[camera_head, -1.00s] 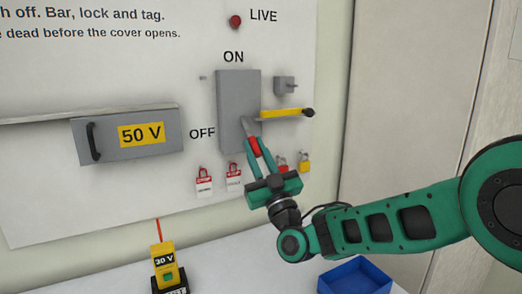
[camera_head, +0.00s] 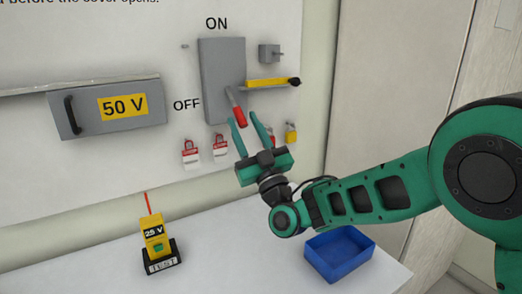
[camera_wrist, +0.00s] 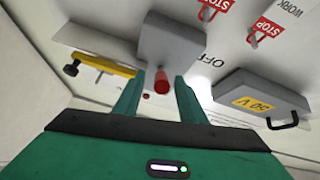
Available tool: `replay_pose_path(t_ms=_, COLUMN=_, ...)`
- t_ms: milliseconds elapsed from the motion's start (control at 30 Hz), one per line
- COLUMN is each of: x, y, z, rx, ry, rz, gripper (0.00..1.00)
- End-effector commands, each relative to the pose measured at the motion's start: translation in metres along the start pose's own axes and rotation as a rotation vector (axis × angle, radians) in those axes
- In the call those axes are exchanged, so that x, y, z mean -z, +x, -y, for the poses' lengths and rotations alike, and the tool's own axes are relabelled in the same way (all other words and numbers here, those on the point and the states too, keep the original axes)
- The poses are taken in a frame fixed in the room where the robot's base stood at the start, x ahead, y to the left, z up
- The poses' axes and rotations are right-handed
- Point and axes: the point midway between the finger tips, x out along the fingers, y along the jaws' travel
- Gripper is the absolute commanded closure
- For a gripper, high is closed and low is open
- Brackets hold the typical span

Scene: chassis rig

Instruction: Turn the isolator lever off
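The isolator is a grey box (camera_head: 222,70) on the white panel, with ON above it and OFF beside its lower left. Its lever (camera_head: 238,106) has a red grip and points down and slightly right, toward the box's lower edge. My gripper (camera_head: 243,118) is open, its two green fingertips on either side of the red grip's lower end. In the wrist view the red grip (camera_wrist: 161,82) shows between the spread fingers (camera_wrist: 158,88), with gaps on both sides.
A yellow bar (camera_head: 268,84) with a black knob sticks out right of the box. Red tags (camera_head: 190,154) and a yellow padlock (camera_head: 291,133) hang below. A grey 50 V cover (camera_head: 108,106) is at left. A yellow tester (camera_head: 155,235) and blue tray (camera_head: 340,252) stand on the bench.

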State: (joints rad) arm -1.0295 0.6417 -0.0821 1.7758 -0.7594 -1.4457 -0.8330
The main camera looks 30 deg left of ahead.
Motion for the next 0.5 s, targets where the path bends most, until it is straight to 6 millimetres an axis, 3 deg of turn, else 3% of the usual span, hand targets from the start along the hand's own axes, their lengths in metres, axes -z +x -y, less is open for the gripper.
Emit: replay_pose_path(t_ms=500, x=-0.002, y=-0.043, z=0.0, rx=0.0, ry=-0.001, rz=0.004, gripper=0.63)
